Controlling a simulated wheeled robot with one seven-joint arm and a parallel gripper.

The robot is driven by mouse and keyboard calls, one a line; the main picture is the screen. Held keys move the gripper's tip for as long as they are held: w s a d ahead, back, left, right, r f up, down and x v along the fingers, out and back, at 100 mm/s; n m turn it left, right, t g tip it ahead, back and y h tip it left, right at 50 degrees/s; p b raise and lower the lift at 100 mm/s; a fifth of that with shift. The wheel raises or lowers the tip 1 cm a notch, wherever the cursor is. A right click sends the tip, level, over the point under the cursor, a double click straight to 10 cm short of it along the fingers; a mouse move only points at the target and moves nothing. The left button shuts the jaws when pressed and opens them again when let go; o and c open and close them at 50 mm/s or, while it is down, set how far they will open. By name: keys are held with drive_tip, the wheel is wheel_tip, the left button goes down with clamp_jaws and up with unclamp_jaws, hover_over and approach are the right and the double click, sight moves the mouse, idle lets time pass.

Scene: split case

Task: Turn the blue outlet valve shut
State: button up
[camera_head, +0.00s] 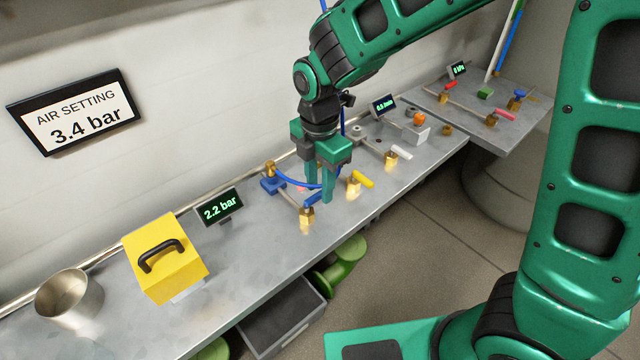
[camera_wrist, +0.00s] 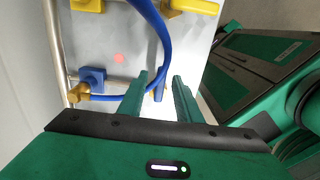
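A blue lever handle (camera_head: 313,199) sits on a brass valve (camera_head: 307,216) near the front edge of the bench. In the wrist view, the blue handle (camera_wrist: 159,88) shows between my two fingers. My gripper (camera_head: 320,200) points down over the valve, fingers apart; it also shows in the wrist view (camera_wrist: 160,77). Its fingers appear to straddle the handle, with gaps visible; contact cannot be told. A blue hose (camera_wrist: 160,45) curves close past the fingers from a blue block (camera_wrist: 93,78). Part of the handle is hidden by the fingers.
A display reads 2.2 bar (camera_head: 220,207); a wall sign reads AIR SETTING 3.4 bar (camera_head: 75,112). A yellow-handled valve (camera_head: 355,183) stands close to the right. A yellow case (camera_head: 165,257) and metal cup (camera_head: 68,298) stand left. Another blue-handled valve (camera_head: 518,95) is on the far table.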

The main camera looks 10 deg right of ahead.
drive_tip(key=shift+f, duration=0.2)
clamp_jaws()
idle(0.3)
drive_tip(key=m, duration=0.2)
drive_tip(key=s+m, duration=0.1)
drive_tip(key=m, duration=0.1)
drive_tip(key=shift+d+r, duration=0.1)
drive_tip(key=shift+d, duration=0.1)
drive_tip(key=m, duration=0.1)
drive_tip(key=s+m, duration=0.1)
drive_tip(key=m, duration=0.2)
drive_tip(key=shift+s+m, duration=0.25)
drive_tip(key=shift+m, duration=0.05)
drive_tip(key=m, duration=0.1)
drive_tip(key=s+m, duration=0.1)
drive_tip(key=m, duration=0.2)
drive_tip(key=shift+s+a, duration=0.2)
drive_tip(key=shift+a, duration=0.1)
drive_tip(key=shift+s+a+m, duration=0.15)
drive_tip(key=shift+s+m, duration=0.05)
drive_tip(key=shift+m, duration=0.7)
drive_tip(key=shift+s+a+m, duration=0.15)
drive_tip(key=shift+a+m, duration=0.05)
drive_tip(key=shift+m, duration=0.7)
drive_tip(key=shift+s+a+m, duration=0.15)
drive_tip(key=shift+s+m, duration=0.05)
drive_tip(key=shift+m, duration=0.7)
